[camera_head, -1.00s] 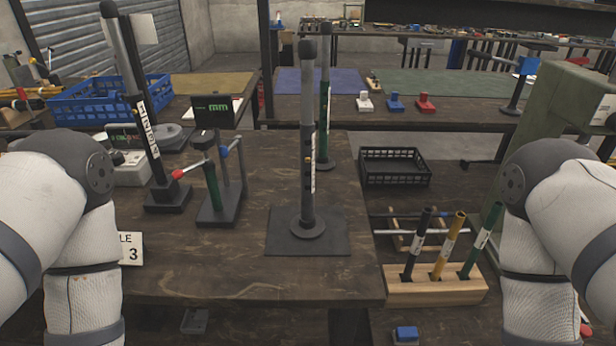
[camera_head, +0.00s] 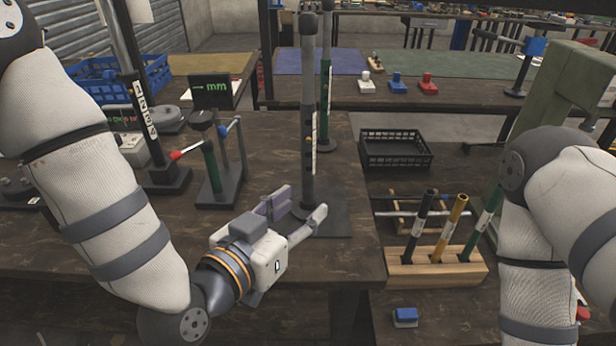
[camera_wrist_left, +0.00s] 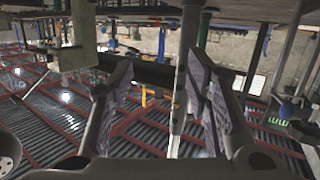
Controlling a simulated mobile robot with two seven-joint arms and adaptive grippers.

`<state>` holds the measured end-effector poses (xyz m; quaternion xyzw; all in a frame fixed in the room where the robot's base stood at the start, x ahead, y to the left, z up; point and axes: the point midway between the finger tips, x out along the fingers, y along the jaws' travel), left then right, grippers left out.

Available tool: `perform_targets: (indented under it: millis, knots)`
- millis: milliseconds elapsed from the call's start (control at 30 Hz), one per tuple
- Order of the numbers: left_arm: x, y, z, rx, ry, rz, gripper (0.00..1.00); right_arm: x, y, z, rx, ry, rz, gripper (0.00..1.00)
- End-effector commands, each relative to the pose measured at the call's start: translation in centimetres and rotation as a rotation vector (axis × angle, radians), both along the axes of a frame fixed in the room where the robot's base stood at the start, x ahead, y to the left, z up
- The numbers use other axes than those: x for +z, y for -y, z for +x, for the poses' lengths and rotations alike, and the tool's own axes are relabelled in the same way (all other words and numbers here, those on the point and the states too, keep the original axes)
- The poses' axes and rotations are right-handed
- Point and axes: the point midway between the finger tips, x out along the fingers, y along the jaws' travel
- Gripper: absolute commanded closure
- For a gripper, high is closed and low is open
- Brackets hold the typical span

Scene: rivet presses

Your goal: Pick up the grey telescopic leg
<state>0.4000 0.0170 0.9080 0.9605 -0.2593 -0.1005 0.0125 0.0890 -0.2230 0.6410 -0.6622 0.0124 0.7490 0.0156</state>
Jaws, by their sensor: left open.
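The grey telescopic leg (camera_head: 309,110) stands upright on a round base on a dark mat (camera_head: 334,224) in the middle of the workbench. It has a black cap and a white label strip on its side. My left gripper (camera_head: 306,199) is open, low beside the leg near its base, with its fingers pointing at it. In the left wrist view, the leg (camera_wrist_left: 186,75) shows between the two spread fingers, not gripped. Whether a finger touches it I cannot tell. My right arm shows at the right, but its gripper is out of view.
A green leg (camera_head: 326,85) stands close behind the grey one. A gauge stand (camera_head: 220,170) with an mm display is to the left. A wooden block (camera_head: 436,267) holds three coloured tubes at right, and a black crate (camera_head: 396,150) stands behind it.

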Motion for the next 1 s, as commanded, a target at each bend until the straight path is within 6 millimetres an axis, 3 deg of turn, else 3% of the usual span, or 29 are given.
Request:
perform_targets:
  millis: [100, 233, 400, 800, 1000]
  knots:
    - [2.0, -2.9, 0.5, 0.023, 0.131, -0.011, 0.56, 0.0, 0.0, 0.0, 0.0, -0.001, 0.0, 0.6]
    - [3.3, -4.0, 1.1, 0.032, 0.201, -0.023, 0.56, 0.0, 0.0, 0.0, 0.0, -0.001, 0.0, 0.6]
    - [3.4, -2.3, 4.4, 0.034, 0.209, -0.025, 0.56, 0.0, 0.0, 0.0, 0.0, -0.001, 0.0, 0.6]
    - [3.2, 1.3, 9.9, 0.034, 0.205, -0.026, 0.56, 0.0, 0.0, 0.0, 0.0, -0.001, 0.0, 0.6]
    - [3.1, 1.8, 10.9, 0.033, 0.201, -0.025, 0.56, 0.0, 0.0, 0.0, 0.0, -0.001, 0.0, 0.6]
